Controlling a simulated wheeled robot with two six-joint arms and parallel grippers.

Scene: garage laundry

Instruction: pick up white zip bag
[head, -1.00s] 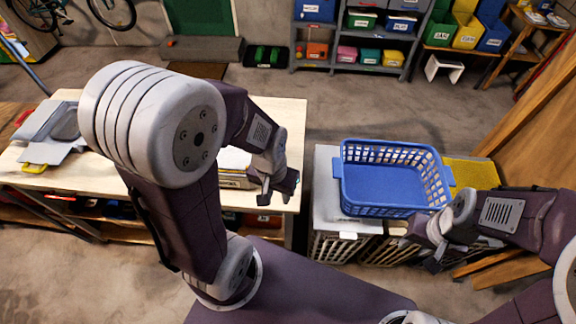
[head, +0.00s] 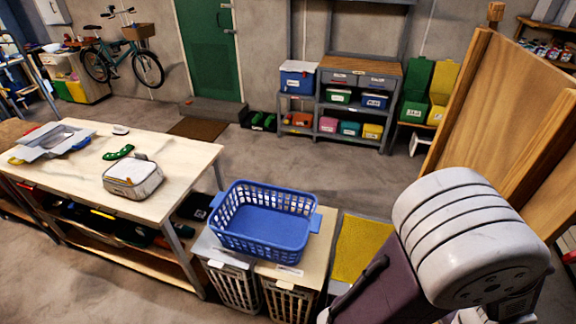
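A whitish-grey zip bag with a dark zip line (head: 133,177) lies on the light wooden table (head: 182,158), near its right part. No gripper is near it in view. Part of one of my arms fills the lower right of the head view, but its gripper is not visible. My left arm and gripper are out of view.
A blue basket (head: 263,222) stands on the hampers right of the table. A green object (head: 118,152), a small white item (head: 121,130) and a grey tray (head: 52,139) share the tabletop. A wooden panel (head: 478,100) stands at right. Floor behind the table is open.

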